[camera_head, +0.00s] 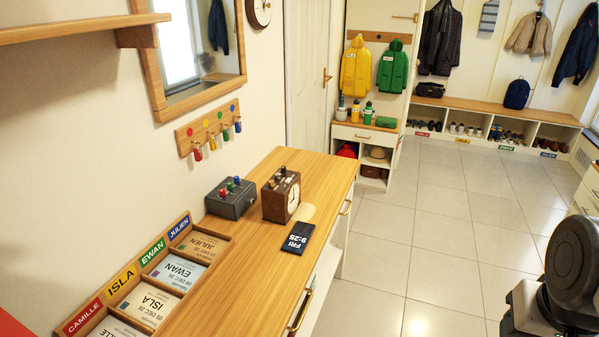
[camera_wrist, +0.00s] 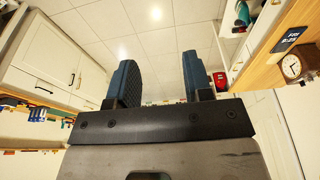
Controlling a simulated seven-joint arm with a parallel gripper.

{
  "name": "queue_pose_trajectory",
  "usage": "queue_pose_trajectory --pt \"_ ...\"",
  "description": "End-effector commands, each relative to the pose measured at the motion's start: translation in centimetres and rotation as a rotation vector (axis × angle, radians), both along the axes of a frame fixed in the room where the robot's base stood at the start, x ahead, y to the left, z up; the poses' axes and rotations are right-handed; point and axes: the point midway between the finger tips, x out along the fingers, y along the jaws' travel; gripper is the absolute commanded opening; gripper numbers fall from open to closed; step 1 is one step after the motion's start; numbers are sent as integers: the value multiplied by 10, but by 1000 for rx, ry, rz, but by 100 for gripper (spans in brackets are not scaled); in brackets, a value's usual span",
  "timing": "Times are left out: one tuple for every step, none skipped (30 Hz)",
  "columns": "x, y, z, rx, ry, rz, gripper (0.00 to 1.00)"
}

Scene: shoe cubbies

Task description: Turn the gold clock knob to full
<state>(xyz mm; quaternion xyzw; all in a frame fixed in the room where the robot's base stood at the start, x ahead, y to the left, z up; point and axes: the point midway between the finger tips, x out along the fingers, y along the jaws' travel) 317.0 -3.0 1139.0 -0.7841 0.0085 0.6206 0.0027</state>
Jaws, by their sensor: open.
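The clock (camera_head: 281,196) is a brown box with a white dial, standing on the wooden counter. Small knobs (camera_head: 283,171) stick up from its top; one looks gold, but they are too small to read their setting. In the wrist view the clock (camera_wrist: 291,67) shows at the right edge, its dial visible. My gripper (camera_wrist: 156,68) is open, with two blue-grey fingers apart and nothing between them. It is well away from the clock. In the head view only part of my arm shows, at the lower right.
A grey box (camera_head: 231,199) with red, green and blue knobs stands left of the clock. A dark date display (camera_head: 297,238) lies in front of it. A name-card tray (camera_head: 190,242) lines the wall. The tiled floor (camera_head: 440,235) right of the counter (camera_head: 245,292) is clear.

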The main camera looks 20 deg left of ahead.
Motion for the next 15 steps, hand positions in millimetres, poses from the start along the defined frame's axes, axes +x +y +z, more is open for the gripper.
queue_pose_trajectory --pt "2 1 1 0 1 5 46" --pt "4 1 2 -1 2 10 46" --pt "7 2 4 -2 2 17 46" --pt "10 3 5 -3 3 25 46" --pt "13 5 7 -4 5 34 46" --pt "17 6 8 -6 7 48 46" --pt "22 8 10 -8 9 59 46" --pt "26 10 13 -9 12 71 46" --pt "33 12 16 -12 14 90 46" --pt "39 15 18 -13 17 106 46" --pt "45 17 21 -16 19 121 46" --pt "53 21 24 -18 21 144 46" --pt "59 24 27 -21 24 162 46" --pt "66 27 30 -23 26 179 46" --pt "75 31 33 -26 30 205 46"
